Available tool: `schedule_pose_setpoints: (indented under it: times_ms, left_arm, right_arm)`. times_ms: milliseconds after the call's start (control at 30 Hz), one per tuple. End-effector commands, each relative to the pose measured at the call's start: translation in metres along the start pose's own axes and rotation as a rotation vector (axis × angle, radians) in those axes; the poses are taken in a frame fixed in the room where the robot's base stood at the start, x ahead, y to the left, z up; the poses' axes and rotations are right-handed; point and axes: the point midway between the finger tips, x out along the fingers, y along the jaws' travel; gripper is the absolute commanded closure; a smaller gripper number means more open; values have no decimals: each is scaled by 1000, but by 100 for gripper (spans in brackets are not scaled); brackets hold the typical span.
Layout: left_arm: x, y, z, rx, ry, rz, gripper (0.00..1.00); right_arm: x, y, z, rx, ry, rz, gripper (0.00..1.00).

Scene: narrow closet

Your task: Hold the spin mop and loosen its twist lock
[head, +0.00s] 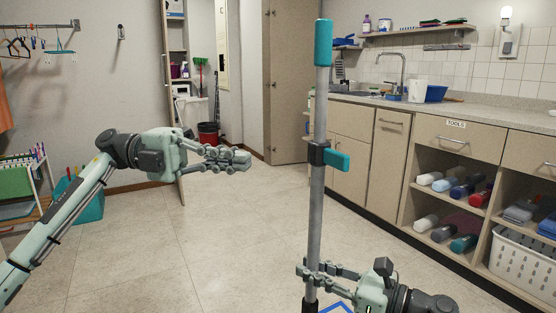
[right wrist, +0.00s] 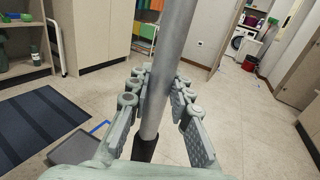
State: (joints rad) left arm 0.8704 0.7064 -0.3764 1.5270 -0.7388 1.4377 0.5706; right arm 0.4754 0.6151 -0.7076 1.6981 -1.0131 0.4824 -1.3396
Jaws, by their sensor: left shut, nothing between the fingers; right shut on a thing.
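The spin mop (head: 315,200) stands upright as a grey pole with a teal grip at its top. Its twist lock (head: 320,153) is a dark collar with a teal lever (head: 337,160) pointing right. My right gripper (head: 318,270) is shut around the lower pole, below the lock; the right wrist view also shows the pole (right wrist: 165,80) between its fingers (right wrist: 160,95). My left gripper (head: 245,160) is shut and empty, left of the pole at about the lock's height and apart from it. The mop's head is out of view.
A white basket (head: 525,262) sits at lower right. A teal bin (head: 88,205) stands at left. The floor between is clear.

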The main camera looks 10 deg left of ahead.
Motion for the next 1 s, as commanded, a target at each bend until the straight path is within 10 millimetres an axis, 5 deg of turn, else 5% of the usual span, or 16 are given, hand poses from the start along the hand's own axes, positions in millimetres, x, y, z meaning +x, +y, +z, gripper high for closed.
schedule_pose_setpoints:
  times_ms: [500, 1000]
  left_arm:
    - [100, -1, 4, 1, 3, -2, 100]
    - [121, 0, 28, 1, 1, 1, 100]
  right_arm:
    - [0, 0, 0, 0, 0, 0, 100]
    - [0, 0, 0, 0, 0, 0, 100]
